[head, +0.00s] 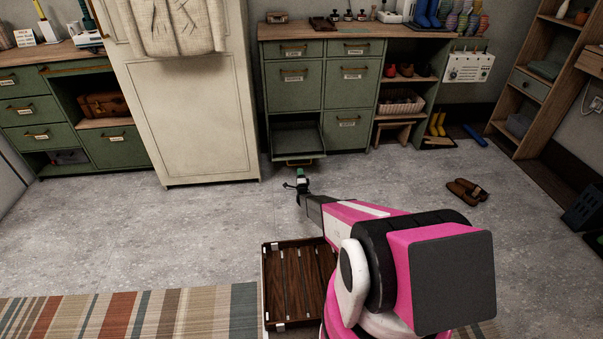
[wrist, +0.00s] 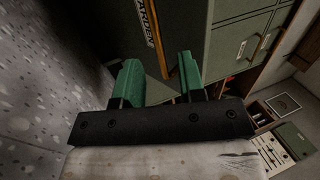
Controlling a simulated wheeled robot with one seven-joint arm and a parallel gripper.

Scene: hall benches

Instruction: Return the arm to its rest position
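My arm reaches out over the floor toward the green cabinet (head: 322,110). My gripper (head: 301,174) is just in front of the open bottom-left drawer (head: 298,139) and its handle (head: 299,162). In the wrist view, the two green fingertips of my gripper (wrist: 160,72) stand apart with nothing held between them. I cannot tell whether the fingers touch the drawer front.
A tall cream door panel (head: 190,120) stands to the left of the cabinet. A slatted wooden tray (head: 267,290) is below my arm. Brown slippers (head: 467,191) lie on the floor at right, and a striped rug (head: 130,312) at front left. The grey floor between is clear.

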